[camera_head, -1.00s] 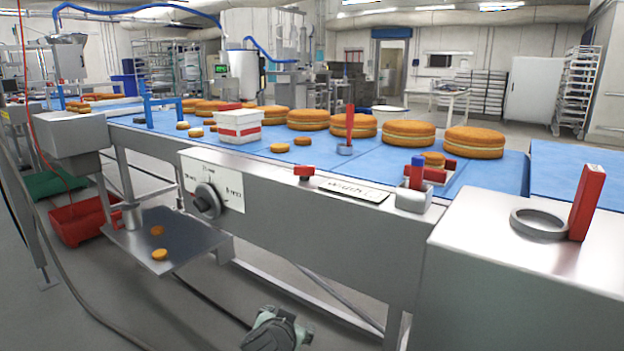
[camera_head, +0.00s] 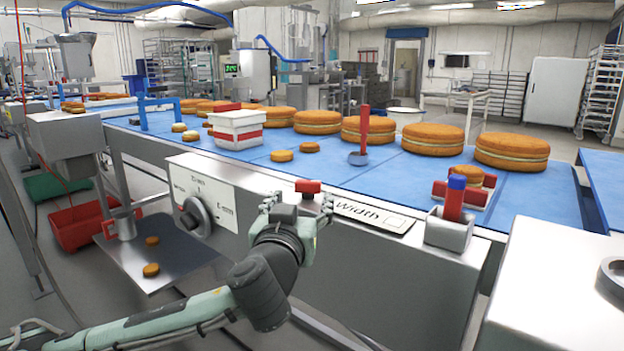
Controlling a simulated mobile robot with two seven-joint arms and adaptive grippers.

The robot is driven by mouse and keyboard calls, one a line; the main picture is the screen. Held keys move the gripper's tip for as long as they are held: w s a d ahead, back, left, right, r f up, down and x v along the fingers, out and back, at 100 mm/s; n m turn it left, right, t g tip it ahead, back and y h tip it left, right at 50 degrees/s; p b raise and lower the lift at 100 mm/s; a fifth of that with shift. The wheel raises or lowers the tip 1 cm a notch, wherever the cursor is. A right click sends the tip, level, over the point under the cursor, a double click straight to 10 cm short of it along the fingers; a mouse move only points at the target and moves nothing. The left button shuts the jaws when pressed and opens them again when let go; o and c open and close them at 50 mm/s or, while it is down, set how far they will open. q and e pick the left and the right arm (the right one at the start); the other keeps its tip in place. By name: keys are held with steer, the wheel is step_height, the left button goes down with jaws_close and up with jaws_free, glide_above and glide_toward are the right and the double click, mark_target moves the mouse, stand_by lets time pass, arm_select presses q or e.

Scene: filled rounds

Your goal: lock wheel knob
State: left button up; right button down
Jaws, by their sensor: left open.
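A small red knob (camera_head: 308,188) sits on the conveyor's front rail, left of the label plate reading "Width" (camera_head: 372,215). My left gripper (camera_head: 297,203) is open, its fingers spread on either side of the red knob and slightly on the near side of it. I cannot tell whether a finger touches the knob. A round dark-grey dial with a light handle bar (camera_head: 196,215) is on the white front panel (camera_head: 222,206), left of the gripper and apart from it. My right gripper is out of view.
A metal holder with a red and blue handle (camera_head: 449,230) stands right of the label. Several round cakes (camera_head: 432,139) and a white box (camera_head: 237,132) sit on the blue belt (camera_head: 345,180). A metal shelf (camera_head: 185,250) with two small rounds is lower left.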

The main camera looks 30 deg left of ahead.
mark_target(307, 187)
arm_select(q)
steer(key=shift+w+a+r, duration=0.15)
steer(key=shift+w+a, duration=0.15)
steer(key=shift+w, duration=0.3)
steer(key=p+x, duration=0.1)
steer(key=x, duration=0.4)
steer(key=shift+w+a, duration=0.15)
steer(key=shift+w, duration=0.15)
steer(key=shift+w+a, duration=0.1)
steer(key=shift+w, duration=0.2)
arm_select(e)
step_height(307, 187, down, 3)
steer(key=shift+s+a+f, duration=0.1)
arm_select(q)
steer(key=c, duration=1.2)
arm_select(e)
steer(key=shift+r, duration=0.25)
